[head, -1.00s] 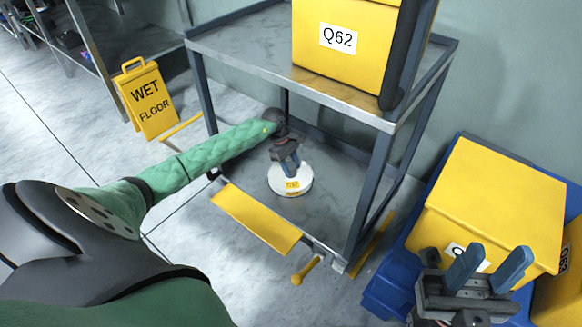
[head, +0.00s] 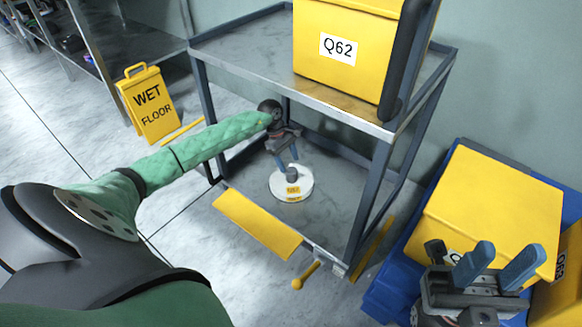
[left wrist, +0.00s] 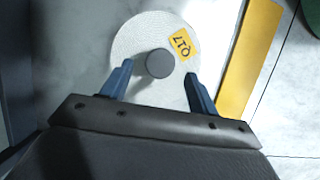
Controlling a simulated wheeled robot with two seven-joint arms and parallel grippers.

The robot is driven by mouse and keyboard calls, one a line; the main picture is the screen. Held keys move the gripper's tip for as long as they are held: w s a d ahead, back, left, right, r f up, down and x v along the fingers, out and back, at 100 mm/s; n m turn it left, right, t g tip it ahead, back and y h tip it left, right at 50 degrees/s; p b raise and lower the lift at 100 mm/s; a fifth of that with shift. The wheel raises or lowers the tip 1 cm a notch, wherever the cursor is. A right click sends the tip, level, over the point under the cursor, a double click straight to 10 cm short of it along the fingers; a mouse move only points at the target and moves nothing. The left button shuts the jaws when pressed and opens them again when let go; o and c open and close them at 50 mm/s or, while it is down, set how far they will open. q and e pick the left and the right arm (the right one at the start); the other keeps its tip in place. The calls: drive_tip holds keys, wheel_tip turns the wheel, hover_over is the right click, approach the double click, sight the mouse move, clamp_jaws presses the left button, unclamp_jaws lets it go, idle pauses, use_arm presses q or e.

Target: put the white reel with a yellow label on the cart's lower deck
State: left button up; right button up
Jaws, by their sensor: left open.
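The white reel (head: 291,186) with a yellow label lies flat on the cart's lower deck (head: 335,190), near its front edge. A grey knob (left wrist: 159,63) stands up at its centre in the left wrist view, and the label (left wrist: 180,44) reads upside down there. My left gripper (head: 286,160) is open just above the reel, its fingers (left wrist: 155,85) on either side of the knob and apart from it. My right gripper (head: 497,268) is open and empty at the lower right, in front of the yellow boxes.
The cart's upper deck (head: 240,50) carries a yellow box labelled Q62 (head: 345,40). A yellow flap (head: 257,222) runs along the cart's front. Yellow boxes (head: 490,205) stand on a blue base (head: 385,295) at right. A wet floor sign (head: 149,103) stands at left.

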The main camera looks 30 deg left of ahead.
use_arm(q)
drive_tip(key=p+v, duration=0.1)
drive_tip(key=v, duration=0.5)
drive_tip(key=shift+r, duration=0.4)
drive_tip(key=shift+a, duration=0.15)
